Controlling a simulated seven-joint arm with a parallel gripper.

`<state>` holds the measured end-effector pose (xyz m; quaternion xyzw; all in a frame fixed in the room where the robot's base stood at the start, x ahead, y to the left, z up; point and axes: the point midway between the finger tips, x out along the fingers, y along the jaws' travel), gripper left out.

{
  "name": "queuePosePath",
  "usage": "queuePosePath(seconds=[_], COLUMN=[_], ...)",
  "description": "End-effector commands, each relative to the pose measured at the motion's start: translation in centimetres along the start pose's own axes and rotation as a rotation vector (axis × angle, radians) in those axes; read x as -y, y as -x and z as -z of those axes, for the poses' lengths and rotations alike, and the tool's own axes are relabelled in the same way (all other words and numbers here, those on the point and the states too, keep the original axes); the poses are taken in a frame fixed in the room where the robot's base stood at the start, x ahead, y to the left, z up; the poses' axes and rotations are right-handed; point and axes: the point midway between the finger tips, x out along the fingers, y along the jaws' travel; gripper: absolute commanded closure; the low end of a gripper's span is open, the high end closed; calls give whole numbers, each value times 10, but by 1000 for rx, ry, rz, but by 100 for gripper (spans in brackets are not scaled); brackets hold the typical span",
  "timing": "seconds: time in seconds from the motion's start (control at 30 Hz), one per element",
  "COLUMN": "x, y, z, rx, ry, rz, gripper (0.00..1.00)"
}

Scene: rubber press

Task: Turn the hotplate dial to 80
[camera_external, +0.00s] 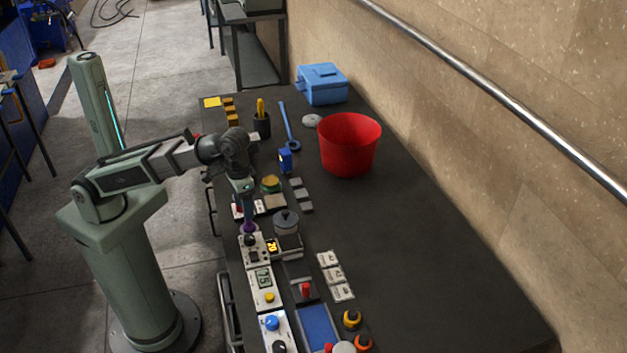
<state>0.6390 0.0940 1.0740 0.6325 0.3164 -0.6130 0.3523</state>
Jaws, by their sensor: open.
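The hotplate (259,256) is a pale unit near the table's left edge. Its small lit orange display (271,246) seems to read 70. A dark dial (250,241) sits on the hotplate, left of the display. My gripper (249,230) points down right over the dial, with a purple part near its tip. It is open; the fingers are small here, and I cannot tell whether they straddle or touch the dial. A grey lidded pot (287,225) stands on the dark plate just right of the dial.
A white unit with a green display (264,279) and yellow knob lies just in front. Another unit with a blue knob (271,323) is nearer. A red bucket (350,145) and blue box (322,85) stand farther back. The table's right side is clear.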

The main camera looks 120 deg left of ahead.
Motion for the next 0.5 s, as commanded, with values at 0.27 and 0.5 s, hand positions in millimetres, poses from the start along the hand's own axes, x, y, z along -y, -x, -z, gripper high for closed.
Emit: queuePosePath(seconds=[0.27, 0.5], x=[0, 0], y=[-43, -76], z=[-1, -1], rx=[1, 2], ry=[-2, -3], rz=[0, 1], gripper=[38, 38])
